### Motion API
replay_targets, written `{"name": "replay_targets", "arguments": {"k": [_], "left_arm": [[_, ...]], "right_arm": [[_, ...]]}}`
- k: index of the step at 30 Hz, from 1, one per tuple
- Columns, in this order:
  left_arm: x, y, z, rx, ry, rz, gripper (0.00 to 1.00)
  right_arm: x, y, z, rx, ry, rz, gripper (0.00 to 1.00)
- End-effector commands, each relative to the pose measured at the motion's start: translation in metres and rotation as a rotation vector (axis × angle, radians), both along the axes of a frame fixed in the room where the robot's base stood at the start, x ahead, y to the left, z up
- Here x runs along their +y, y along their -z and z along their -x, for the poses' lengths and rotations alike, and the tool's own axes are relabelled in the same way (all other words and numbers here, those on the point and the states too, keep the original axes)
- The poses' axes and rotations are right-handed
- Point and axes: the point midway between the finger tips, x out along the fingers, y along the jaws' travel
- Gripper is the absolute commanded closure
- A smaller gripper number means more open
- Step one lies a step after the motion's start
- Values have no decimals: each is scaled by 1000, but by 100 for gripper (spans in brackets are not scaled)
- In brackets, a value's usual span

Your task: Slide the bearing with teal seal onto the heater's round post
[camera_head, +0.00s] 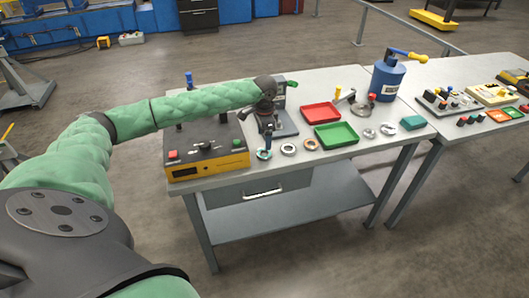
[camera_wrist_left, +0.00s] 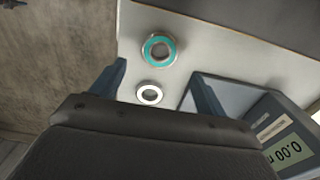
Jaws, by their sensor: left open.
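The bearing with teal seal (camera_head: 264,154) lies flat near the table's front edge, right of the heater. In the left wrist view the bearing (camera_wrist_left: 171,41) shows as a teal ring with a metal rim. My left gripper (camera_head: 268,136) points down just above and behind it. Its fingers (camera_wrist_left: 159,70) are open and empty, spread to either side of the bearings. The heater (camera_head: 236,159) is a yellow box with a dark top and a red button. Dark uprights show at its back, partly behind my arm; I cannot tell which is the round post. My right gripper is out of view.
A white-sealed bearing (camera_wrist_left: 150,85) lies close beside the teal one. Another ring (camera_head: 310,144) lies further right. A grey device with a display (camera_wrist_left: 292,150) stands behind. A green tray (camera_head: 335,135) and a red tray (camera_head: 320,113) stand to the right.

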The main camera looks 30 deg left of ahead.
Motion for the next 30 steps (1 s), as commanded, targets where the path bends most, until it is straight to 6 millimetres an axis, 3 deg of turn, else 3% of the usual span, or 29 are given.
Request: {"name": "replay_targets", "arguments": {"k": [14, 30], "left_arm": [[0, 26, 0, -1, 0, -1, 25], [0, 68, 0, 1, -1, 1, 25]], "right_arm": [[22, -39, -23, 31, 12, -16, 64], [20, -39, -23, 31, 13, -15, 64]]}}
